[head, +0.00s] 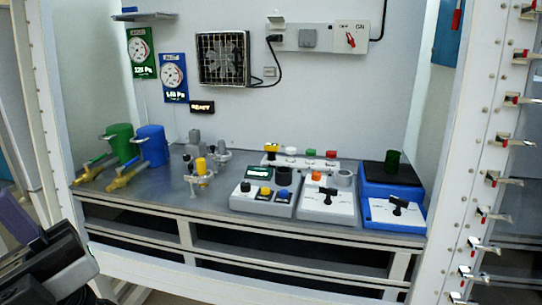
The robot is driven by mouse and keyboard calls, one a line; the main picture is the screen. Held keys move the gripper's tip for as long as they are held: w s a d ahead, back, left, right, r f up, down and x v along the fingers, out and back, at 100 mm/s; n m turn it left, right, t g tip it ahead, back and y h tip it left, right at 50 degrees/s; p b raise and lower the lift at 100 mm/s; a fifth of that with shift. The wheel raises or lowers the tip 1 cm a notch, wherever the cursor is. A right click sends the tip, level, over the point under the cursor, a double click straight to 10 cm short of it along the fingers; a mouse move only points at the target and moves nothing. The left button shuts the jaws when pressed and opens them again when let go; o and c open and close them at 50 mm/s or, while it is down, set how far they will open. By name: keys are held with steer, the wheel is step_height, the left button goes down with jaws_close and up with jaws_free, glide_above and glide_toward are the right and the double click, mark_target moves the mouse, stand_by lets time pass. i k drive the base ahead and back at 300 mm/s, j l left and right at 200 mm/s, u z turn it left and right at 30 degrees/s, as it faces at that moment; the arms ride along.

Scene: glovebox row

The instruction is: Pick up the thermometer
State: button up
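I cannot make out a thermometer for certain in the head view. Small items on the grey bench (215,212) are too small to tell apart, among them a yellow-topped piece (201,166) on a grey holder. A dark grey and black part of my arm (50,265) fills the lower left corner, in front of and apart from the bench. I cannot make out its fingertips or anything held in them.
Green (121,143) and blue (152,146) cylinders with brass valves stand at the bench's left. Grey control boxes (262,195) and a blue unit (396,212) stand at the right. A white post (462,190) with red-tipped latches rises at right. Bare bench shows between.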

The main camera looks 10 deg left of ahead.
mark_target(272, 148)
steer(key=i, duration=1.65)
steer(key=j+u, duration=0.05)
steer(key=j, duration=0.05)
